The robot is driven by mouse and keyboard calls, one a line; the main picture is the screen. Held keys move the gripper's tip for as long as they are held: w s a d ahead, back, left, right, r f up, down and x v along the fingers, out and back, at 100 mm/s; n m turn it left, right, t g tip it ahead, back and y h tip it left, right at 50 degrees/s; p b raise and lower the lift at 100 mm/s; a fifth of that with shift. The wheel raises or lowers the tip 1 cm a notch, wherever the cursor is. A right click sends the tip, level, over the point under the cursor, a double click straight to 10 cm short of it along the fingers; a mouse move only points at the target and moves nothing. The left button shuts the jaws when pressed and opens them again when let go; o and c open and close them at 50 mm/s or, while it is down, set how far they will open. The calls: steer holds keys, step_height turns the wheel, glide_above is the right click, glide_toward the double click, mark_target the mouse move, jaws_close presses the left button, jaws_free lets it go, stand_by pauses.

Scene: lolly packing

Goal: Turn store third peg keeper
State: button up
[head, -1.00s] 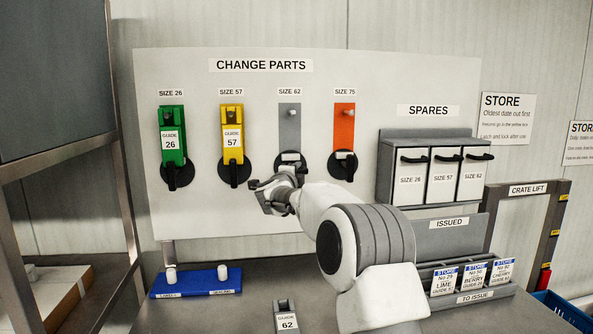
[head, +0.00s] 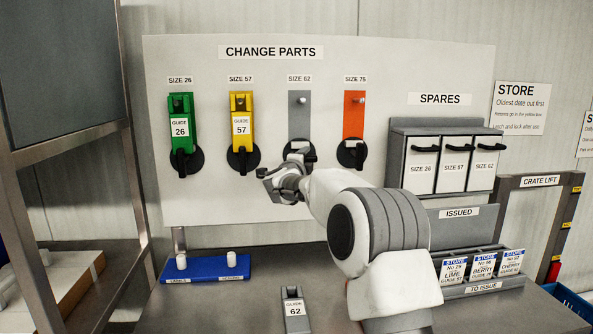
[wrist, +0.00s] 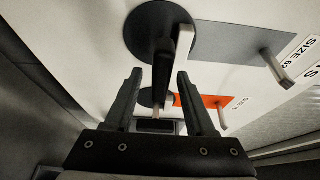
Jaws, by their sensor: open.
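The third peg station is the grey SIZE 62 plate (head: 299,119) with a bare pale peg at its top. Its keeper (head: 301,152), a black round disc with a lever, sits at the plate's lower end, partly hidden by my gripper in the head view. My gripper (head: 282,175) is open just in front of and below it. In the wrist view, the keeper disc (wrist: 145,40) is ahead and its lever (wrist: 166,75) stands between the open fingers (wrist: 160,95). I cannot tell whether either finger touches it. The GUIDE 62 part (head: 294,311) lies on the bench.
Green GUIDE 26 (head: 180,127) and yellow GUIDE 57 (head: 241,126) hang left, their keeper levers pointing down. The orange SIZE 75 plate (head: 354,118) and its keeper (head: 351,153) are close right. Spares bins (head: 453,163) stand farther right. A blue tray (head: 206,269) is on the bench.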

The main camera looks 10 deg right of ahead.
steer(key=b+v, duration=0.1)
steer(key=v, duration=1.5)
steer(key=shift+s, duration=0.25)
steer(key=shift+a+r, duration=0.1)
steer(key=shift+a, duration=0.05)
steer(key=s+a+r+n+g+y+p, duration=0.1)
steer(key=s+a+r+n+y+p, duration=0.2)
steer(key=s+n, duration=0.4)
steer(key=s+a+r+n+g+y+p, duration=0.1)
steer(key=s+r+n+y, duration=0.1)
steer(key=s+n+y, duration=0.45)
steer(key=s+d+f+n+g+h+p, duration=0.1)
steer(key=s+d+f+n+g, duration=0.2)
steer(key=s, duration=0.6)
steer(key=s+d+f+n+g+p, duration=0.1)
steer(key=s+d+f+n+g, duration=0.2)
steer(key=s, duration=0.6)
steer(key=s+d+f+n+g+h+p, duration=0.1)
steer(key=s+d+f+n+g+p, duration=0.1)
steer(key=s, duration=0.7)
step_height(320, 180, down, 4)
steer(key=shift+d+r+n+g+h, duration=0.1)
steer(key=shift+d+n+g+h, duration=0.35)
steer(key=shift+d, duration=0.6)
